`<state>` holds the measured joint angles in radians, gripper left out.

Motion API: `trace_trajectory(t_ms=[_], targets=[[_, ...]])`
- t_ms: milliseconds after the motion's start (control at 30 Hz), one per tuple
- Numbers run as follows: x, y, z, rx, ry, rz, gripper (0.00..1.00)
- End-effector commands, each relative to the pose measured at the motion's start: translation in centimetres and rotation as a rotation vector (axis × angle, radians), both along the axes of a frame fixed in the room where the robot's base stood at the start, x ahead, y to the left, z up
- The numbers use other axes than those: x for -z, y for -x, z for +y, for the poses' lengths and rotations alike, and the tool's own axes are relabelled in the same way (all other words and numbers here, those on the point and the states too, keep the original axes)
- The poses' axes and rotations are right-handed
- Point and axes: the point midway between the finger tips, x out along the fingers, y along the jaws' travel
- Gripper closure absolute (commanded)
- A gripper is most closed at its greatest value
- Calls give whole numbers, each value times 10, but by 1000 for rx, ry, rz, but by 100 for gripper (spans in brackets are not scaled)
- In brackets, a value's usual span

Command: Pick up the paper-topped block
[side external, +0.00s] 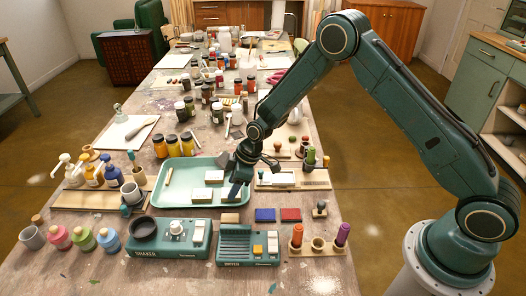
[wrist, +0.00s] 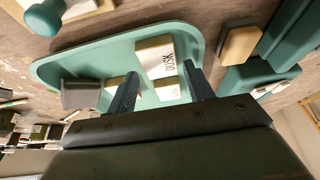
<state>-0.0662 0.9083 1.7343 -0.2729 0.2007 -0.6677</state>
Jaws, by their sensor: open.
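The pale green tray (side external: 182,201) holds several small blocks with light tops. One block (wrist: 155,54) in the wrist view has a white, paper-like top with dark lettering and a wooden side. A second pale block (wrist: 165,89) lies between my fingers, nearer the camera, and a third (wrist: 114,84) is partly hidden by the left finger. In the side view two tray blocks show, one farther back (side external: 214,176) and one in front (side external: 202,194). My gripper (wrist: 160,73) is open and empty over the tray; in the side view it is at the tray's right end (side external: 238,185).
A grey cup (wrist: 80,94) stands by the tray rim. A wooden block (wrist: 240,43) lies outside the tray. The shaker (side external: 168,238) and dryer (side external: 248,245) stand in front. Amber jars (side external: 172,145) are behind the tray, and a wooden rack (side external: 292,180) is to its right.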

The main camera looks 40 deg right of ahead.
Motion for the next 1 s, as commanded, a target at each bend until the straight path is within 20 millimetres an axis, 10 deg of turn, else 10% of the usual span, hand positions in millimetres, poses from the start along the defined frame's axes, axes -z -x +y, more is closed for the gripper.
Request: trace_trajectory(t_ms=[767,1000], targets=[[20,-6,6,0,0,0,48],[20,-6,6,0,0,0,82]])
